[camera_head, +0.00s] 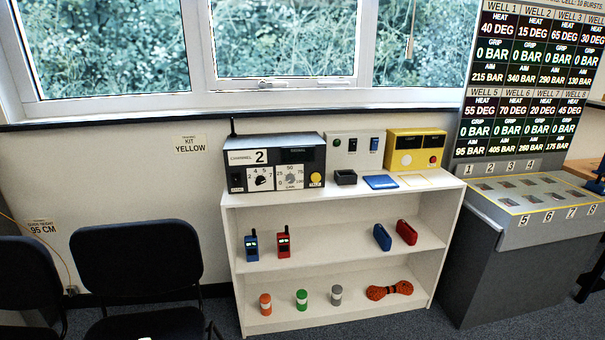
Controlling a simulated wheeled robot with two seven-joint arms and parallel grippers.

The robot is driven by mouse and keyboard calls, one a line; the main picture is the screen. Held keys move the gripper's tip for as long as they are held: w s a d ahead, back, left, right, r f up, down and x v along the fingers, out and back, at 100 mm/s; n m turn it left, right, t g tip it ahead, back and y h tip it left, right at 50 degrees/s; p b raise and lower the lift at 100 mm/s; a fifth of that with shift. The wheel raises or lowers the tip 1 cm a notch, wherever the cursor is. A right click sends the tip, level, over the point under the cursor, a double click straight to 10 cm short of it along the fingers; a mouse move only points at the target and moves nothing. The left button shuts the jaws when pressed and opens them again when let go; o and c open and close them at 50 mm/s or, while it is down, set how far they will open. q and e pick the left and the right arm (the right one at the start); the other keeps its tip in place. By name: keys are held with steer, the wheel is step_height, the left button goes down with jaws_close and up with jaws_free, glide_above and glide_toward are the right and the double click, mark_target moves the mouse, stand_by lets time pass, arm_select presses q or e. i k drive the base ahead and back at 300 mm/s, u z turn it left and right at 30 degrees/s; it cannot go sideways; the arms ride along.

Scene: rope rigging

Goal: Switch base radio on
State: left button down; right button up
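The base radio (274,164) is a dark grey box with a light front panel, standing on the left of the white shelf unit's top. An antenna rises from its left end. Its front has a label reading CHANNEL 2, a dark display (293,155), a small black switch (237,181) at the lower left, two dials (263,179) and a yellow button (316,178) at the lower right. The display looks unlit; the switch position is too small to tell. Neither of my grippers shows clearly in this view.
Beside the radio stand a grey switch box (355,149), a yellow box (415,149), a black tray (346,177) and a blue pad (380,182). Handsets, pouches, canisters and rope fill the white shelf unit (340,268). Chairs (140,260) stand left; a grey console (530,205) stands right.

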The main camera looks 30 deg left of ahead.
mark_target(236, 180)
steer(key=z, duration=0.35)
steer(key=i, duration=0.9)
steer(key=u, duration=0.4)
steer(key=i, duration=0.9)
steer(key=u, duration=1.05)
steer(key=i, duration=0.25)
steer(key=u, duration=0.15)
